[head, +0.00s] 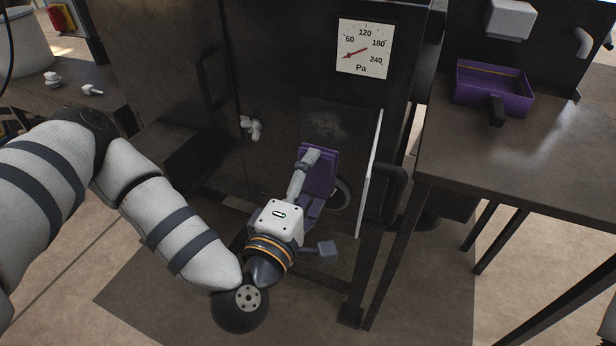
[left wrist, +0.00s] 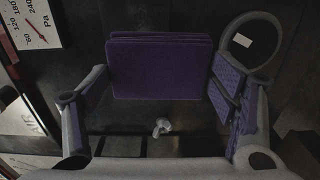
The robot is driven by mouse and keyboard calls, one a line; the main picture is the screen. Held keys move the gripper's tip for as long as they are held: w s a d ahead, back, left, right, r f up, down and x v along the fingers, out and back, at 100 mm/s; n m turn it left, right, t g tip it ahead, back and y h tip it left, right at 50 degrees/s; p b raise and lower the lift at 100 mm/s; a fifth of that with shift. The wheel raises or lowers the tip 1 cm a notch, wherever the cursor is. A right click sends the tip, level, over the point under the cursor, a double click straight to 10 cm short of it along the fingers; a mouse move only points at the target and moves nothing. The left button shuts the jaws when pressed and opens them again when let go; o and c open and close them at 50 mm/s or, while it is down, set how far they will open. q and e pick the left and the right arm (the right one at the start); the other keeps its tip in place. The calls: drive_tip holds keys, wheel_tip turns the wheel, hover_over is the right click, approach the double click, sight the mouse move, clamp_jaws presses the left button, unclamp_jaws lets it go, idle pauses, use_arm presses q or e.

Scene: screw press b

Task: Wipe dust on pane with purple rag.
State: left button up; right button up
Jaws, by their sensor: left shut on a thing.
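The purple rag (head: 318,172) is a folded, textured pad in front of the dark machine. In the left wrist view the rag (left wrist: 158,68) lies flat-edged between the fingers. My left gripper (head: 308,160) is shut on it, and its fingers cover part of it in the head view. The dark pane (head: 345,122) is on the machine front, just above the rag, with a pale dusty smudge on its upper part. The rag overlaps the pane's lower part in the head view; I cannot tell whether they touch. My right gripper is not in view.
A white upright panel edge (head: 371,165) stands just right of the pane. A pressure dial (head: 364,48) sits above it, and a white knob (head: 251,127) to the left. A purple bin (head: 492,90) stands on the right table (head: 520,160), whose front is clear.

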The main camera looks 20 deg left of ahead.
use_arm(q)
drive_tip(key=shift+a, duration=0.1)
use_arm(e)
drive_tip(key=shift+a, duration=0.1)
use_arm(q)
drive_tip(key=shift+r, duration=0.2)
drive_tip(key=w+r, duration=0.1)
drive_tip(key=w, duration=0.1)
drive_tip(key=w+r, duration=0.1)
drive_tip(key=w, duration=0.1)
drive_tip(key=w+r+p, duration=0.1)
drive_tip(key=w, duration=0.2)
drive_tip(key=shift+r, duration=0.25)
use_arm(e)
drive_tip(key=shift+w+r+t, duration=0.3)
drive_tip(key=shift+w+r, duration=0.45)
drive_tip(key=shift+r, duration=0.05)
use_arm(q)
drive_tip(key=shift+f, duration=0.1)
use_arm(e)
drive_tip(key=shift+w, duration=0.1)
